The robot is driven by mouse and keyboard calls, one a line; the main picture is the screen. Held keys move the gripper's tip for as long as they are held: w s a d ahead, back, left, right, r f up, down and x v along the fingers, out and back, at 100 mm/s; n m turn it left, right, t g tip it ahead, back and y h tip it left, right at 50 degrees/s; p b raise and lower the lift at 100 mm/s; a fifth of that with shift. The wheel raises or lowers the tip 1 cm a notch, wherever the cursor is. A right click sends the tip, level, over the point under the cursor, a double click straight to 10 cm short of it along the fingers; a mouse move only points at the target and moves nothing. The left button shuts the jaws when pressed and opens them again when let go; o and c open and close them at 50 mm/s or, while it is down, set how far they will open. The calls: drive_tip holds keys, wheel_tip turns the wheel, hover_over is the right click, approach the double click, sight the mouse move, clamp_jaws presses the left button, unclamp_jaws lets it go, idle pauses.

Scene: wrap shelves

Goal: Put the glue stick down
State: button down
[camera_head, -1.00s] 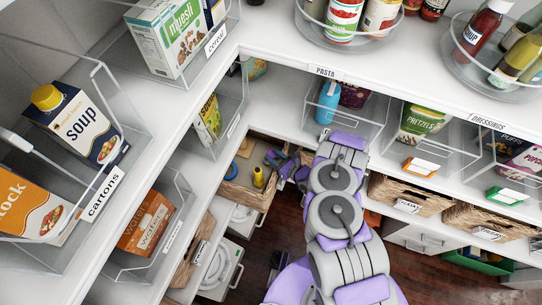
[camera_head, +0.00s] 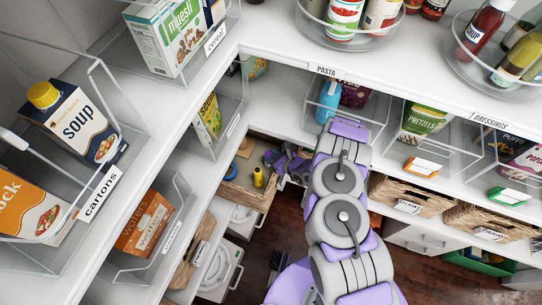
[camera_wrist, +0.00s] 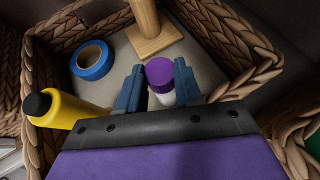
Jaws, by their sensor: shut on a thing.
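The glue stick (camera_wrist: 161,76) has a purple cap and a white body. In the wrist view it stands between the two fingers of my gripper (camera_wrist: 160,88), which is shut on it. It is over or in a woven basket (camera_wrist: 40,75) with a pale floor; I cannot tell whether its base touches the floor. In the head view my gripper (camera_head: 272,160) is small at the basket's upper right, and the glue stick cannot be made out there.
The basket (camera_head: 238,195) also holds a blue tape roll (camera_wrist: 91,60), a yellow bottle with a black cap (camera_wrist: 65,108) and a wooden post on a square base (camera_wrist: 153,38). Shelves with clear bins (camera_head: 345,110) rise around my arm.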

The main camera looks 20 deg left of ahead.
drive_tip(key=c, duration=1)
unclamp_jaws()
drive_tip(key=shift+c, duration=0.2)
drive_tip(key=shift+r, duration=0.1)
drive_tip(key=p+v, duration=0.8)
drive_tip(key=v, duration=0.4)
drive_tip(key=shift+p, duration=0.35)
